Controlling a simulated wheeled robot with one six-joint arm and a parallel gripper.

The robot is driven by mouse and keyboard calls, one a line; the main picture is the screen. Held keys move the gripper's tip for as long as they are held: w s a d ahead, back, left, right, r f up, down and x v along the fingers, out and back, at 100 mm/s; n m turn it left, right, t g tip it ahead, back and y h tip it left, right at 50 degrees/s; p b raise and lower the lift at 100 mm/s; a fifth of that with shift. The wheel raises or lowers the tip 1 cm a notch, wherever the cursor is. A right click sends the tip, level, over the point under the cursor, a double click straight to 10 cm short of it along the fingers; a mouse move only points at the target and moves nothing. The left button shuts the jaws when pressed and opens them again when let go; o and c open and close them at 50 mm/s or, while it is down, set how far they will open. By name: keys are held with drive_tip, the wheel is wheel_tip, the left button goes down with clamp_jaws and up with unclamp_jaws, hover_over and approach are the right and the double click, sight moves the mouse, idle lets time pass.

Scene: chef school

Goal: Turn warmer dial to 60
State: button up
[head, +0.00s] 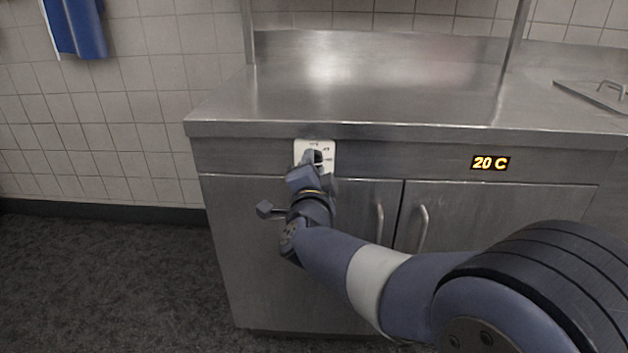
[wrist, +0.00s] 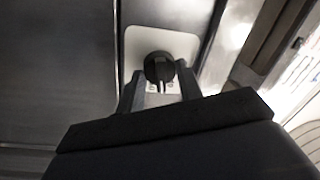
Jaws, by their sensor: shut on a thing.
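The warmer is a steel cabinet (head: 290,270) with a flat top. Its black dial (wrist: 158,67) sits on a white plate (head: 300,150) at the left of the front panel; the plate also shows in the wrist view (wrist: 190,45). My gripper (head: 314,163) is at the dial, and in the wrist view its two fingers (wrist: 160,85) are shut on the dial from either side. My gripper hides most of the dial and part of the scale in the head view. The display (head: 490,163) at the right of the panel reads 20 C.
Two cabinet doors with vertical handles (head: 422,228) lie below the panel. The steel top (head: 370,90) is bare. A lid with a handle (head: 600,95) is at the far right. A blue cloth (head: 78,28) hangs on the tiled wall. The floor (head: 100,270) at left is clear.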

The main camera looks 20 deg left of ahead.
drive_tip(key=shift+m+b, duration=1.35)
drive_tip(key=shift+m, duration=0.75)
drive_tip(key=o, duration=1)
drive_tip(key=r+p+v, duration=0.1)
drive_tip(key=p+v, duration=0.1)
drive_tip(key=v, duration=0.8)
drive_tip(key=shift+s+f, duration=0.4)
drive_tip(key=shift+f, duration=0.15)
